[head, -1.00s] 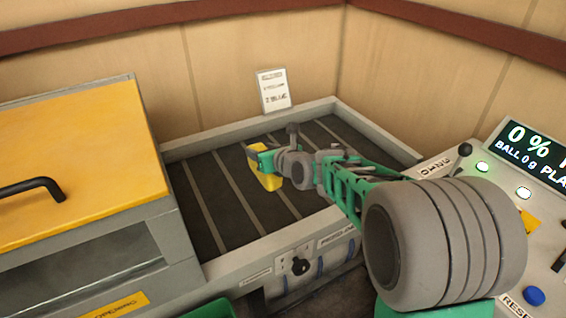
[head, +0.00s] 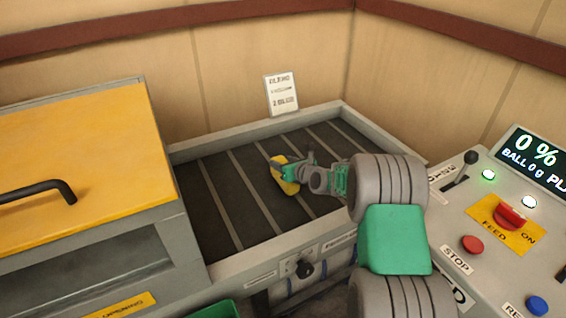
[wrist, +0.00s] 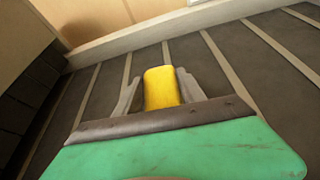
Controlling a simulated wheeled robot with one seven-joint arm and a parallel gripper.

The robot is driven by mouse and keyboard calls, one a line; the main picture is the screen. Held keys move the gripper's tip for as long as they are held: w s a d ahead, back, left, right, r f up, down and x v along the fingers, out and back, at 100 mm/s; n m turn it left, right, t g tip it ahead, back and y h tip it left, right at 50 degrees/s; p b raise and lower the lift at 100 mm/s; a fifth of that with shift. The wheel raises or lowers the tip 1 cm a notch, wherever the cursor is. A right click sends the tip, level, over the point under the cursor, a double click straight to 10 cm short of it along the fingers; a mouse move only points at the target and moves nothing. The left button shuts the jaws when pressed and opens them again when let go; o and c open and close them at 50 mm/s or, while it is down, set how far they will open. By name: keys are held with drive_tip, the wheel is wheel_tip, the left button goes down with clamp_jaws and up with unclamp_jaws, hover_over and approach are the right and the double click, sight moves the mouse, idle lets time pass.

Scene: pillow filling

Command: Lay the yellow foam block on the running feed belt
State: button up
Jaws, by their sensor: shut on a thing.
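The yellow foam block (head: 287,181) is between the fingers of my gripper (head: 285,169), over the dark slatted feed belt (head: 218,205). In the wrist view the block (wrist: 161,88) stands between the two grey fingers of my gripper (wrist: 160,92), which are shut on it. The belt (wrist: 215,75) lies behind and around it in that view. Whether the block's underside touches the belt cannot be told. My arm reaches in from the right and hides part of the belt's right side.
A machine with a yellow lid (head: 75,160) and black handle stands left of the belt. A raised grey frame (head: 240,262) edges the belt. A small sign (head: 281,94) stands at the back. A control panel (head: 490,262) with buttons and a red feed switch (head: 510,216) is at the right.

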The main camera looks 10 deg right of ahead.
drive_tip(key=shift+f+b, duration=0.3)
drive_tip(key=shift+f, duration=0.25)
drive_tip(key=shift+f, duration=0.1)
drive_tip(key=o, duration=1.4)
